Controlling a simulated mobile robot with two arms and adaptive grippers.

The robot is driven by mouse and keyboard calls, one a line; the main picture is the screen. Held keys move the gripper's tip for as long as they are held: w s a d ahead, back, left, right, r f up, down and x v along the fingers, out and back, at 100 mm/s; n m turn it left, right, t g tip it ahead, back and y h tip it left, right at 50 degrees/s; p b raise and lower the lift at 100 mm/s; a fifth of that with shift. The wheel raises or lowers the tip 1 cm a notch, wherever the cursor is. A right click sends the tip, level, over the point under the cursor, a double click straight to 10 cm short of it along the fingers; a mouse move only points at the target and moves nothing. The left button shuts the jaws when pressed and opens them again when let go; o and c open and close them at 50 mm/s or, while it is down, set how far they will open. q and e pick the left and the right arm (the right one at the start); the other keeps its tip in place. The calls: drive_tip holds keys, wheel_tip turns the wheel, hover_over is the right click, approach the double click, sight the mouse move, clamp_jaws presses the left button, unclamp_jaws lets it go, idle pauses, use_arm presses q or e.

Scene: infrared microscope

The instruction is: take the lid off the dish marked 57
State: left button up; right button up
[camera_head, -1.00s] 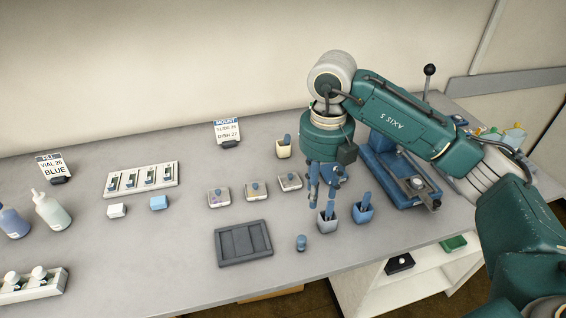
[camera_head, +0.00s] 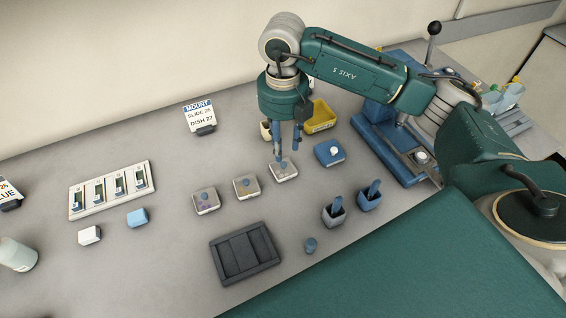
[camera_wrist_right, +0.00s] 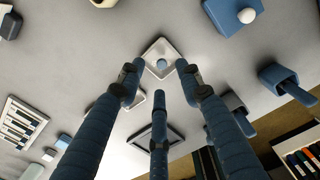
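Three small square dishes with blue-knobbed lids stand in a slanting row: a left dish (camera_head: 206,200), a middle dish (camera_head: 246,188) and a right dish (camera_head: 283,172). Their numbers are too small to read, so I cannot tell which is 57. My right gripper (camera_head: 286,150) points down just above the right dish. In the right wrist view, that dish's blue knob (camera_wrist_right: 161,64) shows beyond and between the spread fingertips, with no finger seen closed on it. The right gripper is open and empty. My left gripper is not in view.
A dark slotted tray (camera_head: 244,253) lies in front of the dishes. Two holders with blue tools, a grey one (camera_head: 334,214) and a blue one (camera_head: 370,198), stand to the right. A blue block with a white knob (camera_head: 329,153) and a yellow bin (camera_head: 319,117) are close to the gripper.

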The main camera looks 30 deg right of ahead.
sight(283, 164)
drive_tip(key=shift+w+f, duration=0.1)
drive_tip(key=shift+f, duration=0.25)
drive_tip(key=shift+f+p, duration=0.3)
drive_tip(key=f+p, duration=0.1)
drive_tip(key=s+f+p, duration=0.1)
drive_tip(key=f, duration=0.1)
drive_tip(key=shift+a+f, duration=0.1)
drive_tip(key=shift+f, duration=0.5)
drive_tip(key=shift+w+f, duration=0.15)
drive_tip(key=shift+f, duration=0.15)
drive_tip(key=c, duration=0.8)
